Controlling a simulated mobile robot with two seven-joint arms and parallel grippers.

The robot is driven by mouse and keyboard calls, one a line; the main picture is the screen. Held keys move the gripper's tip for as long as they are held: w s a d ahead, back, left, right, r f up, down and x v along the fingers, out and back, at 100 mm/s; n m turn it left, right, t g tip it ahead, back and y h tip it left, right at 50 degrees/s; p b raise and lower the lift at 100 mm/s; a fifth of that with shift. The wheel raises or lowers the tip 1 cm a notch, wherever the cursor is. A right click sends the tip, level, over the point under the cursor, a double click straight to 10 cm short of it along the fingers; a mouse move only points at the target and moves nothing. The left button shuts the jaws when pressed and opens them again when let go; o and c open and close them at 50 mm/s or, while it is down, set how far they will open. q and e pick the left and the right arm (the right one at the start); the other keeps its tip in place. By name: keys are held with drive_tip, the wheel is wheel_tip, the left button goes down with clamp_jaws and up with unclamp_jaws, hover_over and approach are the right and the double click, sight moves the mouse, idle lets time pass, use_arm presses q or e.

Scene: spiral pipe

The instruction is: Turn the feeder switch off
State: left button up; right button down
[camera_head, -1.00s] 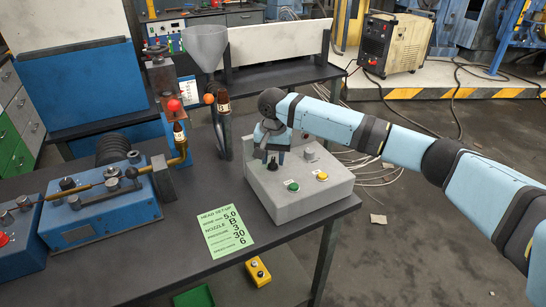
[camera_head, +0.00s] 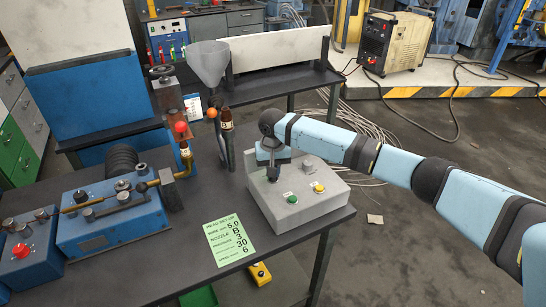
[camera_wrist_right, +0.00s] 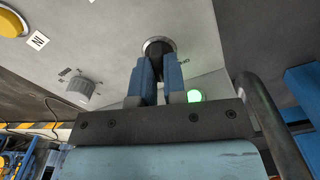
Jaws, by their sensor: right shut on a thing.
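A grey control box (camera_head: 325,190) stands on the dark table, with a green button (camera_head: 291,199), a yellow button (camera_head: 319,188) and small switches on its top. My right gripper (camera_head: 272,174) is at the left part of this box. In the right wrist view its blue fingers (camera_wrist_right: 158,78) are shut on a black switch knob (camera_wrist_right: 158,47) with a silver collar. The fingers hide much of the knob, and I cannot read which position it is in. The green button glows beside the fingers in that view (camera_wrist_right: 194,96). My left gripper is not in view.
A grey knob (camera_wrist_right: 80,90) and the yellow button (camera_wrist_right: 10,22) sit near my right gripper. A green note (camera_head: 229,239) lies in front, and a blue machine (camera_head: 110,222) is at left.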

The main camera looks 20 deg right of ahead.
drive_tip(key=n+p, duration=0.3)
drive_tip(key=shift+a+r+p, duration=0.1)
drive_tip(key=shift+r+p, duration=0.15)
drive_tip(key=shift+p, duration=0.05)
drive_tip(key=shift+n+p, duration=0.85)
drive_tip(key=shift+n, duration=0.05)
drive_tip(key=shift+n+p, duration=0.4)
drive_tip(key=shift+p, duration=0.05)
drive_tip(key=n+p, duration=0.1)
drive_tip(key=n, duration=0.1)
drive_tip(key=n+p, duration=0.1)
drive_tip(key=shift+f+n, duration=0.2)
drive_tip(key=shift+n, duration=0.2)
use_arm(q)
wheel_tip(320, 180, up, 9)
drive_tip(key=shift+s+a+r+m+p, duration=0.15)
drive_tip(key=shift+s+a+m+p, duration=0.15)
drive_tip(key=shift+p, duration=0.1)
use_arm(e)
drive_tip(key=shift+n, duration=0.5)
drive_tip(key=shift+a+f, duration=0.1)
